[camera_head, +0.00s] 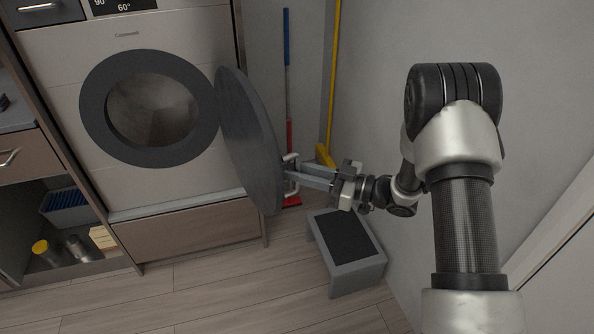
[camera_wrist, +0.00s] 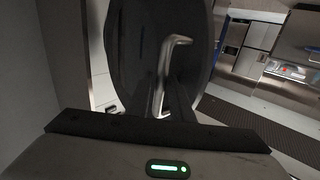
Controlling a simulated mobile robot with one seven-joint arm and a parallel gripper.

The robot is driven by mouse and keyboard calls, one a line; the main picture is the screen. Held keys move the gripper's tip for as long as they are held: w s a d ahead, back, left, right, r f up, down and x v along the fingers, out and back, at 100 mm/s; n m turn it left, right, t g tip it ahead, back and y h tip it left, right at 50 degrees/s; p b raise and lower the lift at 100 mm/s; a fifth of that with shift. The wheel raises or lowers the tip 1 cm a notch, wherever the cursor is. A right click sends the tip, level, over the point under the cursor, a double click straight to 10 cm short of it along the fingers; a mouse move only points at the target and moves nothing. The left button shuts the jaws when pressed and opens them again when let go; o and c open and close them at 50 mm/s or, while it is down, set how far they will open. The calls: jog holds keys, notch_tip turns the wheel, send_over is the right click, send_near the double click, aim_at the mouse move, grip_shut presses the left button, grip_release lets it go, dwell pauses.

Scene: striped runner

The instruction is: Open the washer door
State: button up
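The washer (camera_head: 60,60) stands at the left in the head view, with its round opening (camera_head: 97,108) uncovered. Its round dark door (camera_head: 247,135) is swung far out to the right. The door's pale handle (camera_head: 291,176) is on the door's right-hand face. In the wrist view the handle (camera_wrist: 167,62) rises in front of the dark door (camera_wrist: 128,50). My gripper (camera_head: 308,178) is at the handle, its two fingers reaching to it from the right with a narrow gap between them. I cannot tell whether they press on the handle.
A grey step stool (camera_head: 372,262) stands on the floor below my gripper. A blue-and-red pole (camera_head: 287,75) and a yellow pole (camera_head: 334,75) lean in the corner behind. A wall is close at the right. The wooden floor (camera_head: 215,285) before the washer is clear.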

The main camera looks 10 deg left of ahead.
jog(key=s+d+p, duration=0.2)
jog(key=s+d, duration=0.1)
jog(key=d, duration=1.3)
jog(key=shift+d, duration=0.3)
jog(key=shift+w, duration=0.1)
